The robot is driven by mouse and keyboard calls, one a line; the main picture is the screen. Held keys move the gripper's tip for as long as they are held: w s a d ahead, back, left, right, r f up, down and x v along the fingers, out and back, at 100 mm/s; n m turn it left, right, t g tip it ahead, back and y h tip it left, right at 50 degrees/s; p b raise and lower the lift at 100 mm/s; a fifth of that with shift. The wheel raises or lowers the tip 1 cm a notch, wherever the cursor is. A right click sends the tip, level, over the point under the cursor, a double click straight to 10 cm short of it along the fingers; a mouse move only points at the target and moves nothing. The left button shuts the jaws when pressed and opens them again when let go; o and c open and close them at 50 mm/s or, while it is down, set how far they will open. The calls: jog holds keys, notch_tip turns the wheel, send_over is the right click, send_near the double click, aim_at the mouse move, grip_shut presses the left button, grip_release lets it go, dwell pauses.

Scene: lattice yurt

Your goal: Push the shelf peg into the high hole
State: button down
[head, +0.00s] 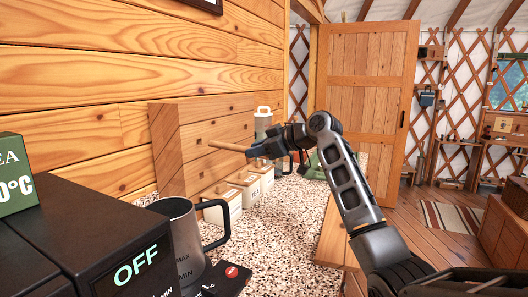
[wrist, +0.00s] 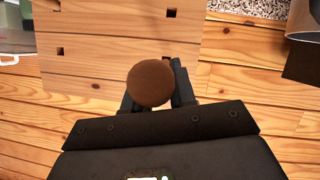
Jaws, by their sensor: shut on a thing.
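My gripper (head: 253,151) is shut on the shelf peg (head: 228,146), a slim light-brown wooden rod held roughly level. The peg points left toward the wooden board (head: 165,124), a thick upright block on the counter against the wall. The peg's far tip overlaps the board's face in the head view; I cannot tell whether it touches the board or sits in a hole. In the wrist view the peg's round brown end (wrist: 151,84) shows between the fingers and hides its tip.
White lidded canisters (head: 222,205) stand on the speckled counter (head: 290,205) below the peg. A tall pale container (head: 263,122) stands behind my gripper.

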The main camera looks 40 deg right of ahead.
aim_at(244, 147)
jog(key=shift+w+a, duration=0.25)
jog(key=shift+w, duration=0.4)
jog(key=shift+w+a, duration=0.2)
jog(key=shift+w, duration=0.45)
jog(key=shift+w+a+b, duration=0.2)
jog(key=shift+w+b, duration=0.2)
jog(key=shift+w, duration=0.3)
dwell(3.3)
jog(key=shift+s+d, duration=0.1)
jog(key=shift+s, duration=0.3)
jog(key=shift+w+r, duration=0.1)
jog(key=shift+w, duration=0.3)
dwell(1.7)
jog(key=shift+s, duration=0.15)
